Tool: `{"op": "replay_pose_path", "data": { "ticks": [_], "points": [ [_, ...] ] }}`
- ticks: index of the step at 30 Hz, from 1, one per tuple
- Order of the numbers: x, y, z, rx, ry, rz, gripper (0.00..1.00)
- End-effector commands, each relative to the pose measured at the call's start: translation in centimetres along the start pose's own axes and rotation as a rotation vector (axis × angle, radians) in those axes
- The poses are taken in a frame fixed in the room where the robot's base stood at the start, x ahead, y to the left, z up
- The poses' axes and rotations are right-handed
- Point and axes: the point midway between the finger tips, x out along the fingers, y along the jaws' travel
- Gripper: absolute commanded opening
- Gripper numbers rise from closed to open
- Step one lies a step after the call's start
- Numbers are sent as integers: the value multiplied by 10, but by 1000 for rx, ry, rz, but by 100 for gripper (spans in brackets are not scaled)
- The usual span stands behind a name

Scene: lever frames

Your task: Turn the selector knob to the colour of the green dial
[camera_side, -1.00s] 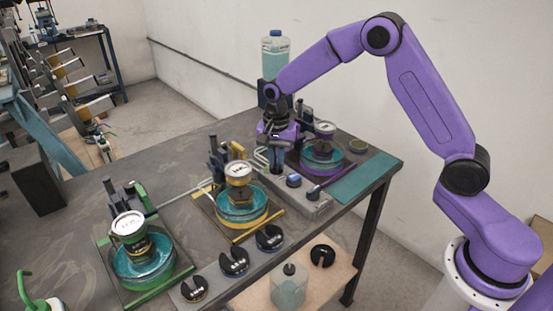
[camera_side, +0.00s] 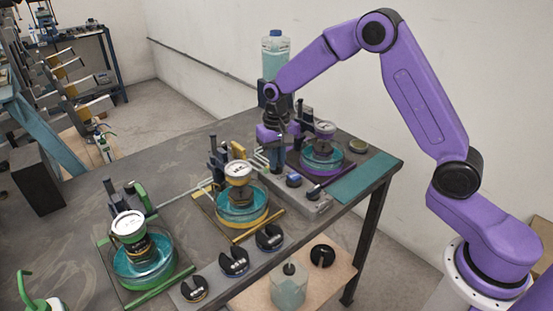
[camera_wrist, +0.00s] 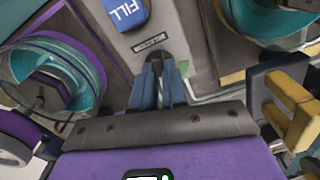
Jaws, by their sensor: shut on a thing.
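My gripper (camera_side: 277,166) points down over the left end of the grey control panel (camera_side: 312,203). In the wrist view my gripper (camera_wrist: 158,66) has its blue fingertips close together on the selector knob, which is mostly hidden by them. The knob's pointing direction and any colour marks around it cannot be made out. The green dial (camera_side: 128,224) is a round white-faced gauge on the green-framed station at the front left. Its needle is too small to read.
A blue FILL button (camera_wrist: 125,12) sits on the panel close to the knob; it also shows in the side view (camera_side: 294,180). The yellow station's gauge (camera_side: 238,170) and the purple station's gauge (camera_side: 325,128) stand either side of the panel. Black weights (camera_side: 234,262) lie along the front.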

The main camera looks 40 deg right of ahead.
Motion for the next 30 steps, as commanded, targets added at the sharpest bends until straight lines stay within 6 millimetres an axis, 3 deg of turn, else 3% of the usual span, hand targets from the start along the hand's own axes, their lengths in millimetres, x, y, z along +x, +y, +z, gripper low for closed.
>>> {"op": "replay_pose_path", "data": {
  "ticks": [30],
  "points": [
    [-1,0,-1,-923,4,0,0]
  ]
}}
